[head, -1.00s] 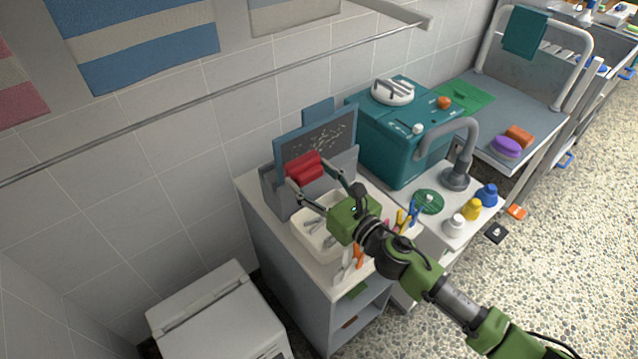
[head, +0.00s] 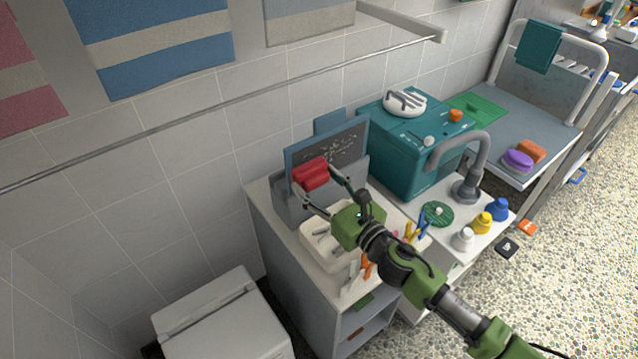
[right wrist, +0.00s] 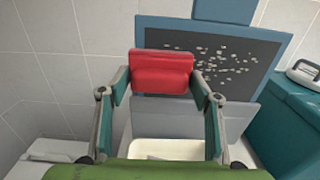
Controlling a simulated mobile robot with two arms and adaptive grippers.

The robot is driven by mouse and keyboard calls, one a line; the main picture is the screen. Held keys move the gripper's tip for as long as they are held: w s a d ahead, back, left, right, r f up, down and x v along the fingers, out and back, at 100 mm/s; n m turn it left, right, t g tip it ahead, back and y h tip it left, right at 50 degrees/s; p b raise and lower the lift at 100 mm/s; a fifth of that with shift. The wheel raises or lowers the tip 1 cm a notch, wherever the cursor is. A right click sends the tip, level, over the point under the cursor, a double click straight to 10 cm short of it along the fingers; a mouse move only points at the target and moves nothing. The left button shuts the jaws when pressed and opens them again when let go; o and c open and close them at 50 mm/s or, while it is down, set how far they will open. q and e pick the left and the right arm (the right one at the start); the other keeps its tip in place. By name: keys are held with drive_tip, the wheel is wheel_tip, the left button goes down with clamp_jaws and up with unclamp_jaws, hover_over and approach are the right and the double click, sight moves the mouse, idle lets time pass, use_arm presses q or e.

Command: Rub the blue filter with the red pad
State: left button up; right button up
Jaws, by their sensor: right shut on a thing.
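The blue filter (head: 288,160) stands upright in a grey holder on the counter. It has a blue frame and a dark panel dotted with pale specks, most of them on the middle and right of the panel. My right gripper (head: 322,181) is shut on the red pad (head: 310,173) and holds it in front of the panel's left part. In the right wrist view the red pad (right wrist: 162,72) covers the left part of the dark panel (right wrist: 235,62). I cannot tell whether the pad touches the panel. My left gripper is not in view.
A cream tray (head: 312,250) with utensils sits on the counter under my right gripper. A teal box (head: 395,165) stands close to the filter's right. A grey tap (head: 480,160) and several small bottles are farther right. A white lidded bin (head: 220,320) stands at lower left.

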drive_tip(key=shift+x, duration=1.45)
